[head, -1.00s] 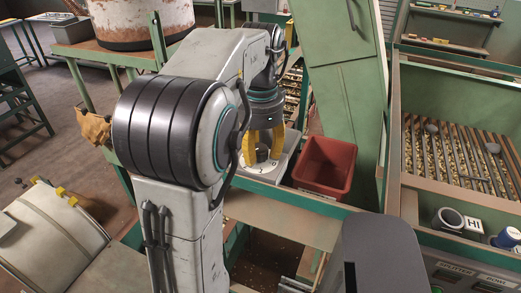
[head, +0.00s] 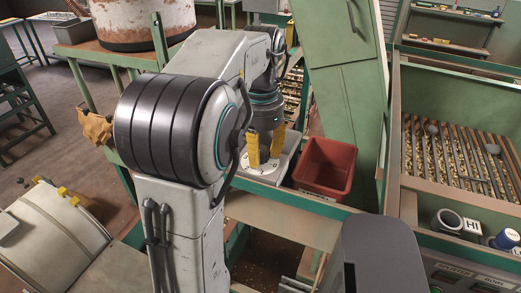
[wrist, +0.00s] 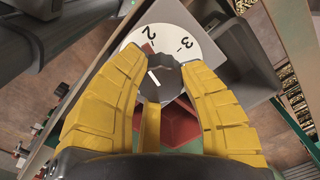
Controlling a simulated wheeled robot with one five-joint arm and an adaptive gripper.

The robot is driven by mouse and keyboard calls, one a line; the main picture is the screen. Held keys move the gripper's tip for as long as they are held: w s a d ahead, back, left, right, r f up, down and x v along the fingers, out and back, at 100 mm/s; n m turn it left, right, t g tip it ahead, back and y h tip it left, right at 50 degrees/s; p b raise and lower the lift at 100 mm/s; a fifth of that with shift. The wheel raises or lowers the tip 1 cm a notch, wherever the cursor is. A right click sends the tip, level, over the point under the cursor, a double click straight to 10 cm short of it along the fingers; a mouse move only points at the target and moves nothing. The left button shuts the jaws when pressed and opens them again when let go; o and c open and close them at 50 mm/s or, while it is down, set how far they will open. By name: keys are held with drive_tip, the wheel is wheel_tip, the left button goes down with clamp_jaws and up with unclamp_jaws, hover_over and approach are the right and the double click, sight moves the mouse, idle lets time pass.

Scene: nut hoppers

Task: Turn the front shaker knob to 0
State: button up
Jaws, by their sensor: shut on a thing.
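The front shaker knob (wrist: 166,72) is a dark lobed knob at the centre of a white round dial (wrist: 209,48). The numerals 2 and 3 show at the dial's far side in the wrist view, with a small reddish mark near the 2. The 0 cannot be made out in the wrist view. My gripper (wrist: 165,70) has its yellow fingers shut on the knob from both sides. In the head view my gripper (head: 265,150) points down at the dial (head: 258,172), and its fingers hide the knob.
A red bin (head: 325,165) stands just right of the dial, close to my gripper. A green slanted panel (head: 350,110) rises behind it. A hopper grate with nuts (head: 450,155) lies at the right. A rusty drum (head: 140,20) stands at the back left.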

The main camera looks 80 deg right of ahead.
drive_tip(key=n+p, duration=0.1)
drive_tip(key=n, duration=0.4)
drive_tip(key=shift+d+n, duration=0.15)
drive_tip(key=shift+n, duration=0.15)
drive_tip(key=n+p, duration=0.1)
drive_tip(key=n, duration=0.4)
drive_tip(key=shift+w, duration=0.1)
drive_tip(key=n, duration=0.5)
drive_tip(key=shift+n+p, duration=0.35)
drive_tip(key=shift+n, duration=0.05)
drive_tip(key=shift+w+f+n, duration=0.1)
drive_tip(key=shift+n, duration=2.2)
drive_tip(key=o, duration=1.2)
drive_tip(key=shift+w, duration=0.15)
drive_tip(key=shift+r, duration=6)
